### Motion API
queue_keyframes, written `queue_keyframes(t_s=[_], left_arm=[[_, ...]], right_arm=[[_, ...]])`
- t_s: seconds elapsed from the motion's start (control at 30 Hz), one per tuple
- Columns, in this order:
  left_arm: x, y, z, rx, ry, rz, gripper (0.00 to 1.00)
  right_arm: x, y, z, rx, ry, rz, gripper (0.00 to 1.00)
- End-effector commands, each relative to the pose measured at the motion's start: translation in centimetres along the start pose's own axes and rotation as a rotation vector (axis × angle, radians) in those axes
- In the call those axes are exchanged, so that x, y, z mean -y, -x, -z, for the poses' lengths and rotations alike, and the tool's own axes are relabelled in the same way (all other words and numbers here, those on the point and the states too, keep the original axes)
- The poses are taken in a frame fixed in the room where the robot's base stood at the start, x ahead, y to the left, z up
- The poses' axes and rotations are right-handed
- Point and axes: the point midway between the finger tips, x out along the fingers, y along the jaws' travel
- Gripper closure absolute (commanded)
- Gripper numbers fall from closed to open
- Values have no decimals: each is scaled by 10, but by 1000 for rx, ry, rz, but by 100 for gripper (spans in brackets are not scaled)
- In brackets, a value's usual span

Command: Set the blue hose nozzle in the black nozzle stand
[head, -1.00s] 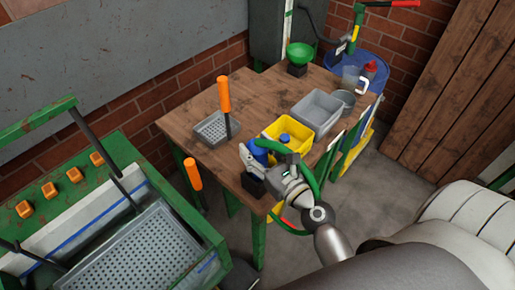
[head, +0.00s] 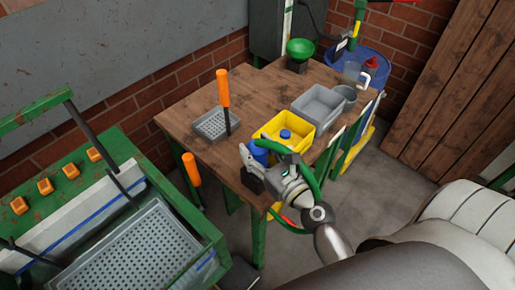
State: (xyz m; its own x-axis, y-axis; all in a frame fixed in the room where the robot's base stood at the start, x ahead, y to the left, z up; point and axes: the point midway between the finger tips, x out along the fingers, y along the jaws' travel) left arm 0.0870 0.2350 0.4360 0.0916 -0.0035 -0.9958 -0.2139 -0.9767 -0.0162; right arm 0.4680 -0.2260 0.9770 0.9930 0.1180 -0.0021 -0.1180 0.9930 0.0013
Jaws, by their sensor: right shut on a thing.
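The blue hose nozzle (head: 259,152) is between the jaws of my right gripper (head: 255,160), at the near edge of the wooden table. A green hose loops from beside it over the wrist. The black nozzle stand (head: 252,183) is a small dark block at the table's near corner, directly below the gripper in the picture. The gripper hides the nozzle's lower part, so I cannot tell whether it is in the stand or above it. My left gripper is out of view.
A yellow bin (head: 262,132) with a blue-topped item stands just behind the gripper. A grey bin (head: 300,108), a grey perforated tray (head: 198,127) and a green funnel (head: 299,47) are farther back. A green-framed machine (head: 205,225) is at left.

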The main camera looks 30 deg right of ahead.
Motion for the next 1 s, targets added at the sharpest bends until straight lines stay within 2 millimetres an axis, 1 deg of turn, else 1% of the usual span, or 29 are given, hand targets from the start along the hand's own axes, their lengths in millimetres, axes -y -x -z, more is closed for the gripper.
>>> queue_keyframes(t_s=[0.03,0.43,1.0], left_arm=[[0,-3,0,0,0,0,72],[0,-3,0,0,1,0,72],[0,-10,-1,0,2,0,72]], right_arm=[[0,0,3,1,0,0,69],[0,0,3,1,0,0,69],[0,0,11,1,1,0,69]])
